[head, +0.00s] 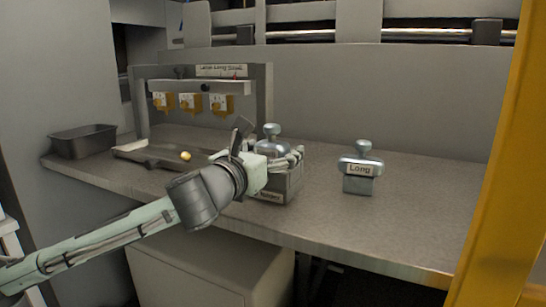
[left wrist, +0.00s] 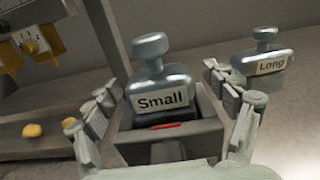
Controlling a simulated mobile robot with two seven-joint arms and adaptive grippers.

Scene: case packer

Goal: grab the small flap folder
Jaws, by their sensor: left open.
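The small flap folder (left wrist: 160,82) is a grey metal block with a round knob and a "Small" label, standing upright in a grey holder (left wrist: 172,140) in the left wrist view. In the head view its knob (head: 271,131) shows behind my left gripper (head: 272,158), which hides its label. My left gripper is open, its fingers to the left and right of the folder in the left wrist view (left wrist: 165,118). I cannot tell whether they touch it. The right gripper is not in view.
A similar block labelled "Long" (head: 360,170) stands to the right on the counter (head: 330,225). A dark tray (head: 150,157) with a yellow piece (head: 186,156) lies left. An empty metal pan (head: 85,140) stands far left. A yellow post (head: 500,160) rises at right.

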